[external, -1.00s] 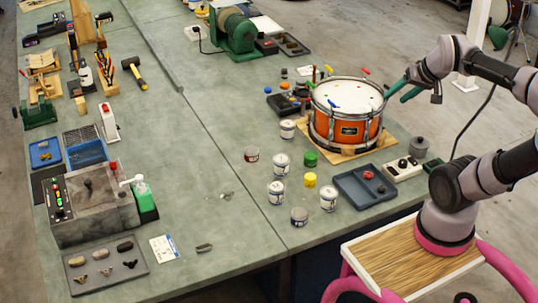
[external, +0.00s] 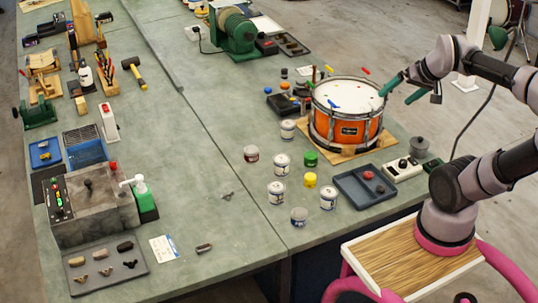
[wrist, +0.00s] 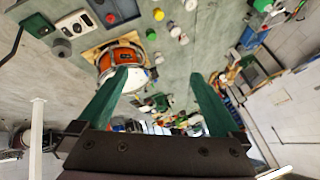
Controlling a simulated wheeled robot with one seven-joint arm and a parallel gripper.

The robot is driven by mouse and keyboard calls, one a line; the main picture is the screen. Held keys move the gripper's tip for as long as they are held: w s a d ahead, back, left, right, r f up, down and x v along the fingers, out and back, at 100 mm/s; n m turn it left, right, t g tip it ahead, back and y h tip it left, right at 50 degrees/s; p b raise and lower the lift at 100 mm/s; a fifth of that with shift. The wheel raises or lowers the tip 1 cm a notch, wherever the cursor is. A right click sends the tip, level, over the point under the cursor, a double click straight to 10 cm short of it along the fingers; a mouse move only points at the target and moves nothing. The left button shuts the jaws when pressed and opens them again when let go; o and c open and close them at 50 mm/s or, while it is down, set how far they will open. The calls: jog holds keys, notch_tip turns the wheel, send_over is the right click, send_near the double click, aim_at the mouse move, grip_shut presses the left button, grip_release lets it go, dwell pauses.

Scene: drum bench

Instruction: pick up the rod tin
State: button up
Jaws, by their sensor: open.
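Several small tins stand on the bench left of the drum; I cannot tell which is the rod tin. Tins with white labels stand at the back (external: 287,129), in the middle (external: 282,165), at the left (external: 276,192) and at the right (external: 328,198). A greyer tin (external: 299,217) is at the front, and a dark red-and-white tin (external: 251,154) is farther left. My gripper (external: 396,96) is open and empty, raised by the drum's right side, apart from all the tins. Its two green fingers are spread in the wrist view (wrist: 158,76).
An orange snare drum (external: 346,128) on a wooden board stands between my gripper and the tins. Green (external: 310,158) and yellow (external: 310,180) pots stand among the tins. A blue-grey tray (external: 350,190) lies right of them. The bench's middle is mostly clear.

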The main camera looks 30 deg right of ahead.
jog(key=w+a+f+m+g, duration=0.2)
jog(key=w+f+m, duration=0.1)
jog(key=w+f, duration=0.35)
jog(key=m+g+h, duration=0.2)
jog(key=m+g, duration=0.3)
jog(key=m, duration=0.4)
send_over(329, 191)
jog(key=f, duration=2.9)
jog(key=shift+s+d+f, duration=0.1)
jog(key=shift+s+f, duration=0.15)
jog(key=shift+f, duration=0.1)
jog(key=shift+w+f, duration=0.15)
jog(key=shift+f, duration=1.4)
jog(key=shift+w+f, duration=0.1)
jog(key=shift+f, duration=1.45)
jog(key=c, duration=1.5)
jog(key=shift+o, duration=0.2)
jog(key=shift+r, duration=0.15)
